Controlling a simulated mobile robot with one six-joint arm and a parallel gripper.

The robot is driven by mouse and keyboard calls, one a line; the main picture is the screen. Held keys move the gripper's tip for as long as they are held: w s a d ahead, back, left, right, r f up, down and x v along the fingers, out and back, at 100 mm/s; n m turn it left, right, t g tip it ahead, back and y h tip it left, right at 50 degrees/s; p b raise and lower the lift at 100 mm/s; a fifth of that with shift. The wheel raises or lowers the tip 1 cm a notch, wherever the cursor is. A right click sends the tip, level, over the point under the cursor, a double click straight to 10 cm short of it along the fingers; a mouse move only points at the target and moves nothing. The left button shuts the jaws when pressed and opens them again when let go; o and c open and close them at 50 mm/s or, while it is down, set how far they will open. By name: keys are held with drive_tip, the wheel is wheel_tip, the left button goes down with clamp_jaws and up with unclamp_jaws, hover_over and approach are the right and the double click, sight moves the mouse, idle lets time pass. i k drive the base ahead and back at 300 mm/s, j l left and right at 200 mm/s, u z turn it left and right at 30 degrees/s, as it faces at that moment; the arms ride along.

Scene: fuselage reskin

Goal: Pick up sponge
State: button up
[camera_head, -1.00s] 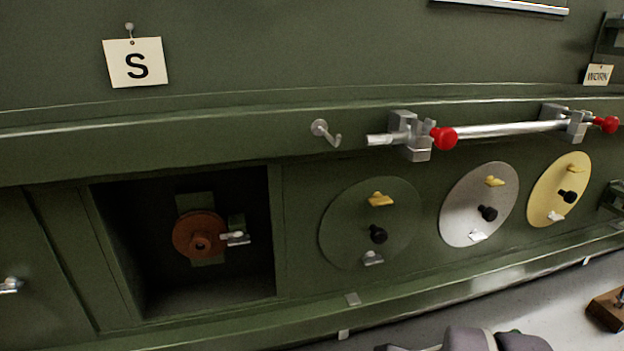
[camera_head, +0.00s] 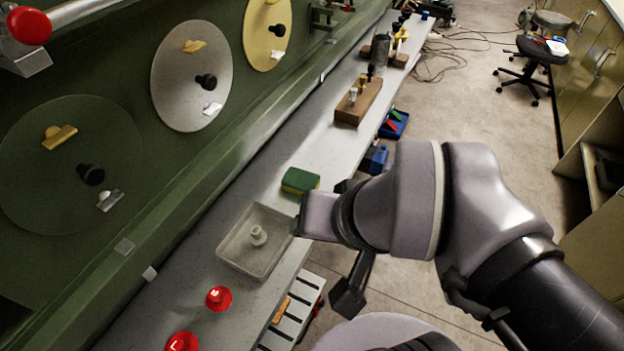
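The sponge (camera_head: 300,181), green with a yellow side, lies on the grey bench ledge just beyond the clear tray. My gripper (camera_head: 350,290) shows only in part, as dark parts below my wrist at the right of the ledge. It is apart from the sponge, to its right and nearer the camera. The wrist hides much of the gripper, and I cannot see whether its fingers are open or shut. Nothing visible is held in it.
A clear tray (camera_head: 228,247) with a small pale knob stands on the ledge. Red knobs (camera_head: 219,298) lie nearer. A wooden block (camera_head: 358,101) with fittings stands farther along. A stool (camera_head: 540,62) and cables are on the floor.

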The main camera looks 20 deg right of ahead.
sight(298, 181)
drive_tip(key=u, duration=2.2)
drive_tip(key=k+l+z, duration=0.1)
drive_tip(key=z, duration=0.35)
drive_tip(key=l+z, duration=0.1)
drive_tip(key=z, duration=0.3)
drive_tip(key=k+l+z, duration=0.1)
drive_tip(key=z, duration=0.35)
drive_tip(key=l+z, duration=0.25)
drive_tip(key=z, duration=0.15)
drive_tip(key=i+l+u, duration=0.2)
drive_tip(key=u, duration=0.25)
drive_tip(key=i+l+u, duration=0.1)
drive_tip(key=l+u, duration=0.2)
drive_tip(key=u, duration=0.2)
